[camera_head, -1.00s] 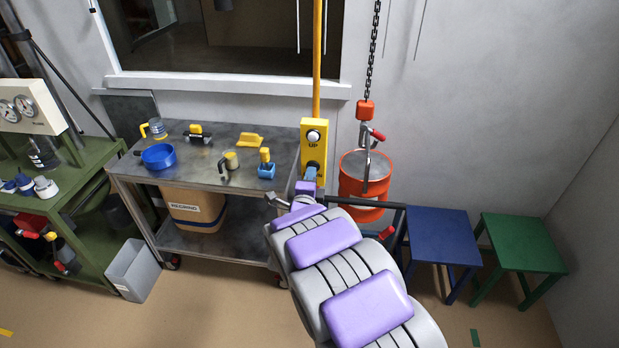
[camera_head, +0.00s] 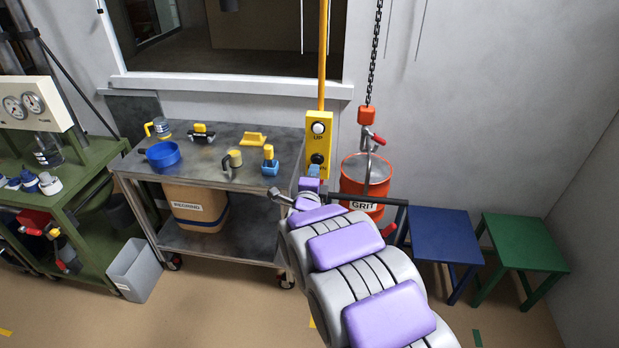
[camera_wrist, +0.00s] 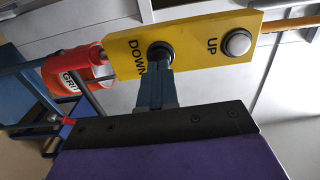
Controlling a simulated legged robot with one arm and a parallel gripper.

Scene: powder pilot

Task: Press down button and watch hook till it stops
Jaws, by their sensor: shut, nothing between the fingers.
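The yellow pendant box (camera_head: 319,143) hangs on a yellow pole, with a white UP button above and a dark DOWN button (camera_head: 317,158) below. In the wrist view the DOWN button (camera_wrist: 160,53) lies right at the tips of my gripper (camera_wrist: 158,72). The fingers are shut together and overlap the button's edge; how far it is pressed in cannot be told. My gripper (camera_head: 311,184) shows small below the pendant in the head view. The hook (camera_head: 371,143), with a red latch, hangs under an orange block on a chain, over the orange GRIT bucket (camera_head: 352,188). Whether it bears the bucket is unclear.
A metal cart (camera_head: 222,182) with a blue pan, mugs and tools stands left of the pendant. A blue stool (camera_head: 440,232) and a green stool (camera_head: 522,240) stand right of the bucket. The floor in front is clear.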

